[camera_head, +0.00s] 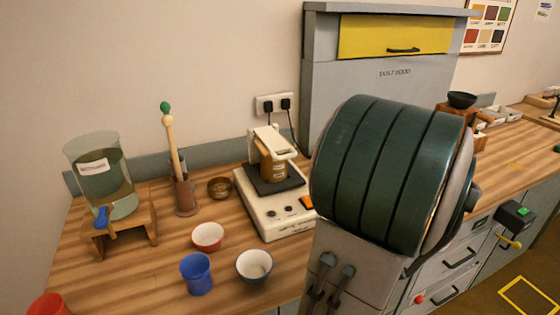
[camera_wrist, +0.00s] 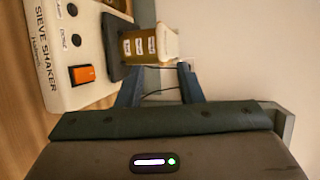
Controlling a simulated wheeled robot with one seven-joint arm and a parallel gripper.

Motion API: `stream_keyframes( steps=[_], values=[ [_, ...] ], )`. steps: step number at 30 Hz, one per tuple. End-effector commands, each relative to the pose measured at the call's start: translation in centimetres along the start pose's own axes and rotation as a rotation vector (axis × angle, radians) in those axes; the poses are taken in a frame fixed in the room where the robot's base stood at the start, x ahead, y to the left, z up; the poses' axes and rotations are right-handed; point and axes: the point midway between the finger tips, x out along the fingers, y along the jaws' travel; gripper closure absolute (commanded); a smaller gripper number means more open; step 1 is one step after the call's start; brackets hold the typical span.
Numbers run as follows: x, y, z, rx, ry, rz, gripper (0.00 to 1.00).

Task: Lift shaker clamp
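The white shaker clamp (camera_head: 273,140) lies across the top of a brown labelled jar (camera_head: 273,168) on the dark platform of the sieve shaker (camera_head: 270,215). In the wrist view the scene is turned sideways: the clamp (camera_wrist: 166,42) is a pale block at the jar's (camera_wrist: 138,46) top end, and the shaker body (camera_wrist: 75,60) is at left. My gripper (camera_wrist: 160,68) is open, with two blue-grey fingers apart. It points toward the clamp and jar, with nothing held between the fingers. Its distance from the clamp is hard to judge. My gripper is not visible in the head view.
Bowls (camera_head: 254,266), a blue cup (camera_head: 197,273) and a small brown bowl (camera_head: 219,187) stand left of the shaker. A glass container (camera_head: 100,180) sits on a wooden stand further left. A dust hood (camera_head: 385,70) and wall socket (camera_head: 272,103) are behind. A large green ridged body blocks the middle right.

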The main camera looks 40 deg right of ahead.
Motion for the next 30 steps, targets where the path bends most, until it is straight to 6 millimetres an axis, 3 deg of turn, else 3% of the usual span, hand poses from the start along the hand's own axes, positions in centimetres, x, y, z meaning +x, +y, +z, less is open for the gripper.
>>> stream_keyframes(
  steps=[5, 21, 30],
  values=[
    [1.3, -0.1, -0.3, 0.003, 0.007, -0.009, 0.67],
    [11.8, -0.2, -0.3, 0.003, 0.005, -0.007, 0.67],
    [13.6, -0.1, -0.3, 0.002, 0.007, -0.006, 0.67]
  ],
)
